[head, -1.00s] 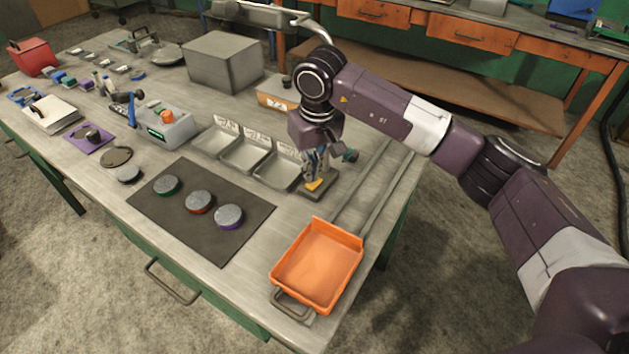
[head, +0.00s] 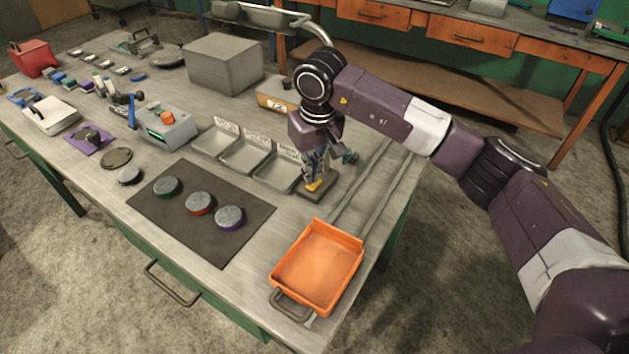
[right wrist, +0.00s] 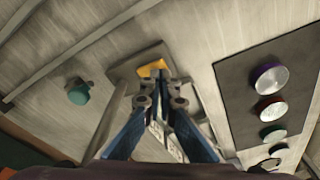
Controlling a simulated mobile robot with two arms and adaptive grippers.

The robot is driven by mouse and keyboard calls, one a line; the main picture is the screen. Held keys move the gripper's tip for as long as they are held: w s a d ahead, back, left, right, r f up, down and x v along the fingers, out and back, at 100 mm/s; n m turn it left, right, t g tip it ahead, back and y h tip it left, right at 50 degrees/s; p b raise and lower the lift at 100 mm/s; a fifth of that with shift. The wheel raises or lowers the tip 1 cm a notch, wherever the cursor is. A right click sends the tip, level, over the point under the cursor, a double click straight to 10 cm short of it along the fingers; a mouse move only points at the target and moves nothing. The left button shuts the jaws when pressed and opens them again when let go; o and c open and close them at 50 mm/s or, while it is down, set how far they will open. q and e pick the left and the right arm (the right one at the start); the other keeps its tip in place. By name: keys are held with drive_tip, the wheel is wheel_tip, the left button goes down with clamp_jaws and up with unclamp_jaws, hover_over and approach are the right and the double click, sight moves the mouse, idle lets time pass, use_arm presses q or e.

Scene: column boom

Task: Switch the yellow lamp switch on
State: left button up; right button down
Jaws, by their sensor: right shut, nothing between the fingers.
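The yellow lamp switch (head: 313,187) is a small yellow rocker on a dark base plate (head: 322,192) on the bench, just behind the orange tray. In the right wrist view the yellow switch (right wrist: 150,69) shows just past the fingertips. My right gripper (head: 314,181) points down at the switch, shut and empty, with its tips at or very near the yellow part. In the right wrist view the gripper (right wrist: 160,80) covers part of the switch. I cannot tell whether the tips touch it or which way the rocker is tipped. My left gripper is not in view.
Grey bins (head: 245,157) stand left of the switch. A dark mat (head: 170,217) holds three round pucks. A teal knob (head: 350,157) sits close behind the gripper.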

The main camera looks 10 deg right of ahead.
sight(311, 187)
drive_tip(key=shift+f+b, duration=0.9)
drive_tip(key=shift+f, duration=0.1)
idle(0.5)
drive_tip(key=shift+r, duration=0.1)
drive_tip(key=shift+r+p, duration=1.6)
drive_tip(key=shift+r, duration=1.85)
